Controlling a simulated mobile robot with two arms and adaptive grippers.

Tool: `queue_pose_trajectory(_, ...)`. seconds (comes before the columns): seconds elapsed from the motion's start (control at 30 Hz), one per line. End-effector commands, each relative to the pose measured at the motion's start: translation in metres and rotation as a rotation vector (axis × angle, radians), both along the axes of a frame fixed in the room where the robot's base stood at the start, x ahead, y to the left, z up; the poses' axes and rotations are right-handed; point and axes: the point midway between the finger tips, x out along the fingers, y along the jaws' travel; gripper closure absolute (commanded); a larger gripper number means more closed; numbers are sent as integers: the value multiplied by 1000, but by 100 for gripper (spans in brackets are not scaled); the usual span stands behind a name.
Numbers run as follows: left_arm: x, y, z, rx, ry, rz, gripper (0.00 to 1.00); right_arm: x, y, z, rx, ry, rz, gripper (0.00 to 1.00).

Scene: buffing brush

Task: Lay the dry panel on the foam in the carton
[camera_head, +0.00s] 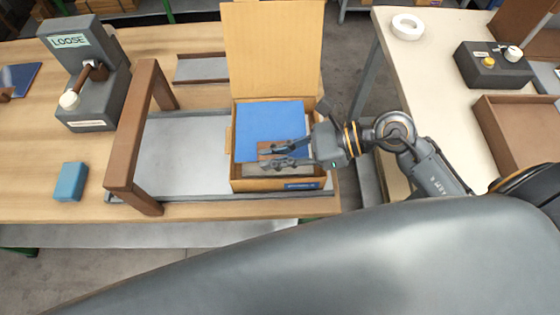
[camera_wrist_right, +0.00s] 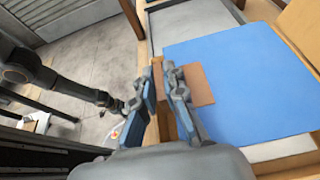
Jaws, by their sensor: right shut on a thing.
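The open carton (camera_head: 233,150) stands on the near part of the workbench with its tall flap raised behind it. The flat blue panel (camera_head: 268,122) is inside the carton walls and shows large in the right wrist view (camera_wrist_right: 240,80). A brown patch (camera_head: 265,150) shows at its near edge. Pale foam (camera_wrist_right: 283,149) shows beside the panel. My right gripper (camera_head: 277,155) reaches in from the right, shut on the panel at its near edge, by the brown patch; the fingers hide the exact contact. Whether the panel rests fully on the foam is unclear. My left gripper is out of view.
A brown frame (camera_head: 146,90) stands over the grey tray (camera_head: 185,150) left of the carton. A grey device marked LOOSE (camera_head: 90,60) and a blue block (camera_head: 71,181) are farther left. A second table (camera_head: 430,75) is at right, across a floor gap.

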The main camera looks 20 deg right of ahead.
Motion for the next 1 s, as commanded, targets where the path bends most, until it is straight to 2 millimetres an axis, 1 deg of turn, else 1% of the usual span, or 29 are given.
queue_pose_trajectory(0.13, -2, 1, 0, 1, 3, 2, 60, 1, -7, -9, 1, 3, -1, 100)
queue_pose_trajectory(0.2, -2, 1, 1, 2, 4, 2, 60, 1, -13, -17, 1, 5, -3, 100)
queue_pose_trajectory(0.3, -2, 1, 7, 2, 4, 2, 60, 1, -11, -31, 4, 4, -3, 100)
queue_pose_trajectory(0.4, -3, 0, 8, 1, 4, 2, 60, 1, -11, -41, 3, 2, -2, 100)
queue_pose_trajectory(0.67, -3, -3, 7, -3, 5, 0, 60, 1, -11, -44, 0, -2, 0, 100)
queue_pose_trajectory(1.0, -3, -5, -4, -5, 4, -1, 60, 1, -11, -54, 0, -1, 0, 100)
